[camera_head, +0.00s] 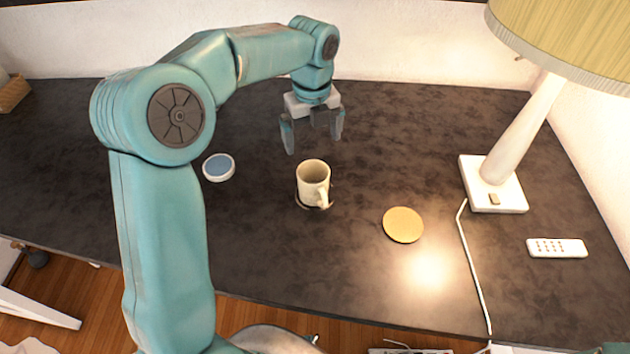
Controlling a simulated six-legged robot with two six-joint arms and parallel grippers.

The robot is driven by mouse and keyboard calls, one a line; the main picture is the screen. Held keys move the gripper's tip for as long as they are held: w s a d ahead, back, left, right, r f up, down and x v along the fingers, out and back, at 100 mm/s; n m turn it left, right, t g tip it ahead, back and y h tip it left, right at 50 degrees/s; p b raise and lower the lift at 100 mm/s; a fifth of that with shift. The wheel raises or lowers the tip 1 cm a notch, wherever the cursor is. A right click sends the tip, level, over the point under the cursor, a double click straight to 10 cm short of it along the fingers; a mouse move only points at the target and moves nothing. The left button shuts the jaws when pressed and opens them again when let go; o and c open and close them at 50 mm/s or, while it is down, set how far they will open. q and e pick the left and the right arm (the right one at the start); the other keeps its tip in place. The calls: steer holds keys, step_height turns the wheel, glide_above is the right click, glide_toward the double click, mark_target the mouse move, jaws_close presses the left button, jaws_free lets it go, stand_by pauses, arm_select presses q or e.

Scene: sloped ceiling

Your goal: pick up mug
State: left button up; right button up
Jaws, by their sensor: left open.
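A cream mug (311,181) stands upright near the middle of the dark table, its handle toward the front right. A thin dark ring shows around its base. My left gripper (314,143) is open and empty, pointing down, just behind the mug in the picture. Its two fingers are spread left and right, apart from the mug as far as I can see. My right gripper is not in view.
A blue-topped round dish (219,167) lies left of the mug, and a round yellow coaster (403,225) lies to its right. A lamp (493,183) with a cord and a white remote (557,248) stand further right. The dark table (400,130) is clear behind the coaster.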

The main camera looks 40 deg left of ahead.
arm_select(q)
glide_toward(314, 181)
steer(key=s+d, duration=0.2)
steer(key=s, duration=0.2)
steer(key=f, duration=0.3)
steer(key=w+f, duration=0.1)
steer(key=f, duration=0.1)
steer(key=shift+d, duration=0.15)
steer(key=shift+s, duration=0.15)
steer(key=c, duration=0.9)
steer(key=shift+c, duration=0.7)
steer(key=shift+r, duration=0.15)
